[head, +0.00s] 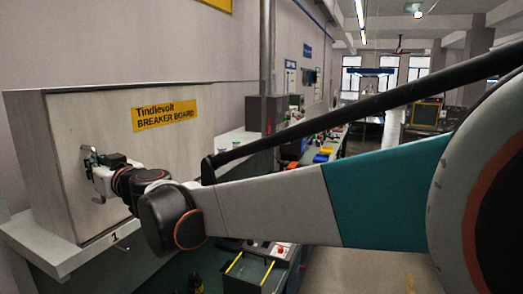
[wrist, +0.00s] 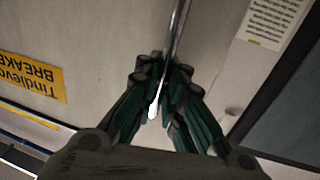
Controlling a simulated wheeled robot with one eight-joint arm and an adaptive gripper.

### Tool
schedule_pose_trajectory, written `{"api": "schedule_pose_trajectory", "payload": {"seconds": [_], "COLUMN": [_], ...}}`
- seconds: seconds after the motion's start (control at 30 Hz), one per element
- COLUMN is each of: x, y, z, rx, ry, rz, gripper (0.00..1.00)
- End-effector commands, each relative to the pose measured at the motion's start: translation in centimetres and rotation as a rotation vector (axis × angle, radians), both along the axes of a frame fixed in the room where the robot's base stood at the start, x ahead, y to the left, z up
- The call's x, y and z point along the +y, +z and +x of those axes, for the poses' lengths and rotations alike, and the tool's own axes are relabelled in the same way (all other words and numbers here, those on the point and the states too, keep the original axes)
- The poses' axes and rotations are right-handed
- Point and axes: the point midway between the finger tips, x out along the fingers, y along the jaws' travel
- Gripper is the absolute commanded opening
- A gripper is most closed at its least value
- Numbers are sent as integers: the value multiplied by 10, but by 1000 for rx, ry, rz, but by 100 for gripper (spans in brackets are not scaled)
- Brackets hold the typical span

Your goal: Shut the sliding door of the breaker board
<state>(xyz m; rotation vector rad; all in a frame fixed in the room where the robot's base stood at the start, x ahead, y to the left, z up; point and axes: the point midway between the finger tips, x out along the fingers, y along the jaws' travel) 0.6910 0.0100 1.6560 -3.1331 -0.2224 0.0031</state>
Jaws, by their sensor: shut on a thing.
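The breaker board is a pale cabinet (head: 45,165) on the left in the head view. Its pale door (head: 85,115) forms the front face, with a yellow "Tindlevolt BREAKER BOARD" label (head: 165,115). A thin metal handle (wrist: 180,25) stands on the door near the face's left end. My gripper (head: 97,168) is at this handle. In the wrist view my gripper (wrist: 165,80) has its fingers closed from both sides on the handle bar. No opening into the cabinet shows, and I cannot tell how far the door has slid.
A grey ledge (head: 75,258) marked "1" runs under the cabinet. A printed notice (wrist: 267,20) is at upper right in the wrist view. A bench (head: 328,150) with coloured items runs along the wall behind my arm. Open floor (head: 345,268) lies at lower right.

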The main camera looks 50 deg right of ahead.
Motion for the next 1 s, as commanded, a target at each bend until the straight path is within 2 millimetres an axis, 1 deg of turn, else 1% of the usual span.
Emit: {"api": "schedule_pose_trajectory", "payload": {"seconds": [0.03,0.27,0.3,0.37,0.4,0.77,0.87,1.0], "x": [2,2,3,3,2,1,0,-3], "y": [-2,-3,-3,-3,-2,-1,-1,-2], "z": [-4,-4,-4,-4,-4,-5,-12,-31], "rx": [0,0,0,0,0,0,0,0], "ry": [4,5,6,6,5,2,2,1], "rz": [1,1,1,1,1,1,1,1], "gripper": [0,0,12,26,29,29,29,29]}}
